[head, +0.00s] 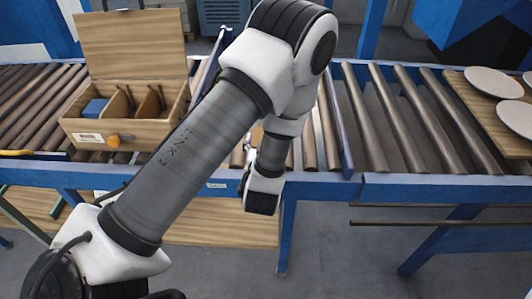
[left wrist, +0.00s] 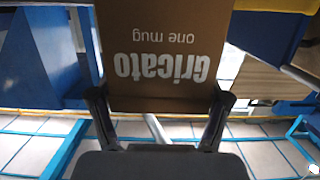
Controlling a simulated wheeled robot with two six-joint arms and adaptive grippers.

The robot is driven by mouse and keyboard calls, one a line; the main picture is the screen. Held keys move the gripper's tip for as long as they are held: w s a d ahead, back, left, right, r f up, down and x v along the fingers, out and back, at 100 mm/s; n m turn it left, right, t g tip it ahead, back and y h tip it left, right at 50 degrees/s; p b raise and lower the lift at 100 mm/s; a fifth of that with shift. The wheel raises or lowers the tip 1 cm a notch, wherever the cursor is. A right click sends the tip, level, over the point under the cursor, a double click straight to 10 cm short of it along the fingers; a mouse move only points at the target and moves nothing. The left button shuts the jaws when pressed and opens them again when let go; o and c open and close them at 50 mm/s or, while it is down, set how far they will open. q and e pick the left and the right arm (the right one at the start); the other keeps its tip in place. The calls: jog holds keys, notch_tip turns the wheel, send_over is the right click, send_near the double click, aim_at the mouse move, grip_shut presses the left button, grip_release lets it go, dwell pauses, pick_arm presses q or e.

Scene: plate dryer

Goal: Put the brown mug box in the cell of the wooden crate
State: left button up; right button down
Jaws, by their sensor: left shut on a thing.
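The brown mug box (left wrist: 160,75), printed "Gricato one mug", shows upside down in the left wrist view. My left gripper (left wrist: 160,97) is shut on it, with one finger on each side. In the head view, my left arm crosses the middle and hides the gripper fingers and most or all of the held box. The wooden crate (head: 155,134) stands on the left rollers with its lid (head: 130,45) raised at the back. Dividers split it into cells. A blue item (head: 95,108) sits in the left cell. The other cells look empty, though their floors are hidden. My right gripper is not in view.
Roller conveyors (head: 405,115) with blue frames run left and right. White plates (head: 493,82) lie on a wooden board at the far right. An orange knob-like part (head: 113,140) is at the crate's front. The right rollers are mostly clear.

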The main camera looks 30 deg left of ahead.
pick_arm(q)
jog(key=f+b, duration=0.1)
jog(key=f, duration=0.1)
jog(key=w+f+b, duration=0.1)
jog(key=b, duration=0.1)
jog(key=shift+a+f, duration=0.15)
jog(key=shift+f, duration=0.2)
jog(key=shift+r, duration=0.1)
jog(key=shift+a, duration=0.1)
jog(key=o, duration=1.4)
